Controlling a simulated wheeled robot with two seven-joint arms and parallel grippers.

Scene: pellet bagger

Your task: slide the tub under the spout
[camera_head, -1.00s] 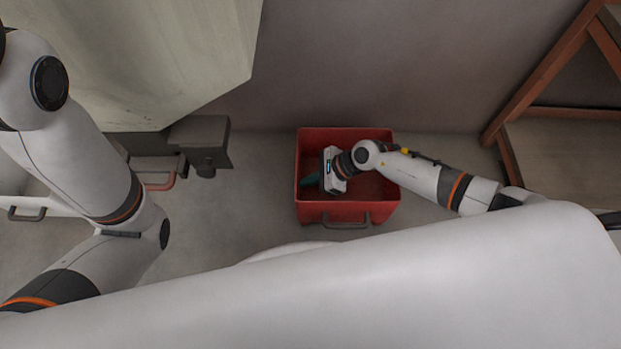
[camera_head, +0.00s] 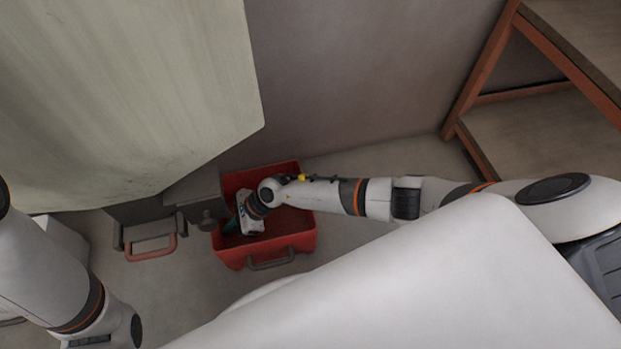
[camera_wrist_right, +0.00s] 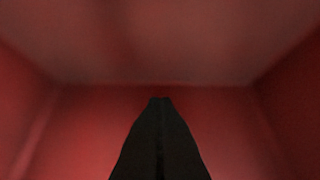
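The red tub (camera_head: 292,241) stands on the floor against the back wall, its handle facing me. The grey spout (camera_head: 208,222) under the big pale hopper (camera_head: 130,90) is at the tub's left side. The tub's left edge is close by the spout; whether it is beneath cannot be told. My right gripper (camera_head: 230,227) reaches down inside the tub near its left wall. In the right wrist view its dark fingers (camera_wrist_right: 160,101) are together with nothing seen between them, and red tub walls surround them. My left gripper is out of view; only part of that arm shows.
A wooden-topped stand with a red-brown frame (camera_head: 483,75) is at the right. The floor right of the tub is clear.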

